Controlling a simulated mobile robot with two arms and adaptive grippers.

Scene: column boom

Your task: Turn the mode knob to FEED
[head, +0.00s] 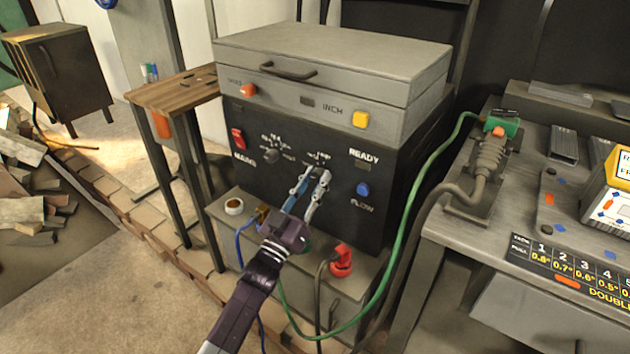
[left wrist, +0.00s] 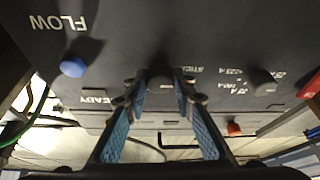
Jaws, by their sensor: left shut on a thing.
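The dark front panel (head: 225,125) of the grey-lidded machine carries two round dark knobs with white markings around them. The left knob (head: 271,156) stands free; it also shows in the left wrist view (left wrist: 261,82). My left gripper (head: 314,178) reaches the panel at the right knob (left wrist: 160,80) and is shut on it, one finger on each side. In the head view the fingers mostly hide this knob. The small lettering around it is too blurred to read, so its pointing direction cannot be told. My right gripper is in neither view.
A blue button (head: 363,189) is right of the gripped knob, and a red switch (head: 238,139) is at the panel's left. A yellow button (head: 361,119) is above.

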